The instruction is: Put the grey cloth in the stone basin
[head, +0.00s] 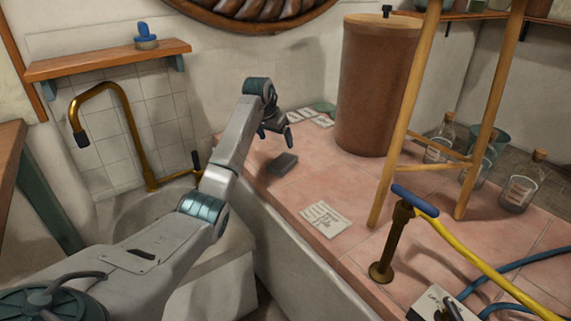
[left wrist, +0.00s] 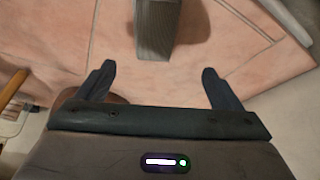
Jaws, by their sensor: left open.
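The grey cloth (head: 282,164) looks like a small folded dark-grey block lying on the pink tiled counter. In the left wrist view the cloth (left wrist: 157,28) is a ribbed grey strip at the top middle, beyond my fingertips and roughly centred between them. My left gripper (head: 273,133) is open and empty above the counter, apart from the cloth; its two fingers also show in the left wrist view (left wrist: 158,72). The stone basin (head: 128,216) is at the left under the brass tap, partly hidden by my left arm. My right gripper is not in view.
A large brown lidded crock (head: 375,90) stands behind the cloth. A paper note (head: 325,219) lies nearer on the counter (head: 290,195). A wooden stand (head: 405,110), glass bottles (head: 522,185) and a brass post (head: 390,245) with a yellow hose are at right. The brass tap (head: 135,125) arches over the basin.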

